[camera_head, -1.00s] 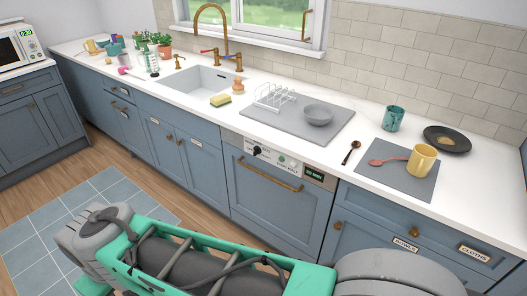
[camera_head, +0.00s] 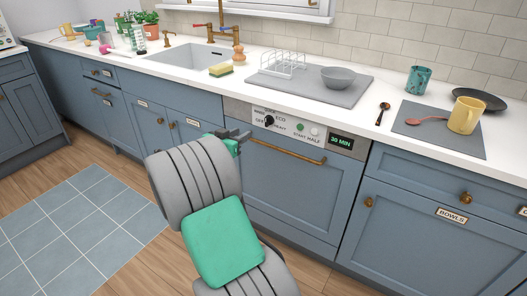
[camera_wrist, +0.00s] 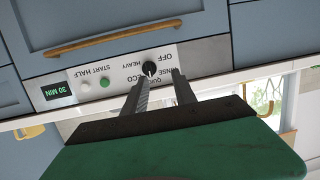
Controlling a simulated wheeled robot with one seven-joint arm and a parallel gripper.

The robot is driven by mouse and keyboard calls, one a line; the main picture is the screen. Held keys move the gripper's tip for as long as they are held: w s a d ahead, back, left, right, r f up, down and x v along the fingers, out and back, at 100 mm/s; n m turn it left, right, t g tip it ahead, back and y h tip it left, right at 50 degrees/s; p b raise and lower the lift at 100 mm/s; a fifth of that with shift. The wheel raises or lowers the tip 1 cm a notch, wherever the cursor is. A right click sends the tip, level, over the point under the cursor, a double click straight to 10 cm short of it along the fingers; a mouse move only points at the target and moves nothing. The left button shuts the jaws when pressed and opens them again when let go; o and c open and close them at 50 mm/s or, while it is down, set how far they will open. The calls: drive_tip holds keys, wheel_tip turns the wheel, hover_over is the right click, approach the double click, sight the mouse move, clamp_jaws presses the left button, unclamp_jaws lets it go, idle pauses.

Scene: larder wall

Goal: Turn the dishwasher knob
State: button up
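The dishwasher knob (camera_head: 268,121) is a small black dial on the pale control panel of the dishwasher (camera_head: 290,180), with printed settings such as OFF, ECO and HEAVY around it. In the wrist view, where the panel appears upside down, the knob (camera_wrist: 150,69) shows just beyond the fingertips, nearer the left finger. My gripper (camera_wrist: 160,76) is open, with a clear gap between its two fingers and nothing in it. In the head view my gripper (camera_head: 237,137) is left of the knob, in front of the panel. I cannot tell whether any finger touches the knob.
A brass handle (camera_head: 287,151) runs across the dishwasher door below the panel. Green and white buttons (camera_head: 300,127) and a display (camera_head: 345,143) reading 30 MIN sit right of the knob. The white counter (camera_head: 345,119) overhangs above, with a grey drainer mat (camera_head: 345,91).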

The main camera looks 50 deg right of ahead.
sight(266, 122)
drive_tip(key=d+h, duration=0.1)
drive_tip(key=d, duration=0.3)
drive_tip(key=d+h, duration=0.1)
drive_tip(key=d, duration=0.3)
drive_tip(key=s+d+f+m+g+b, duration=0.1)
drive_tip(key=d, duration=0.3)
drive_tip(key=shift+h, duration=0.4)
clamp_jaws()
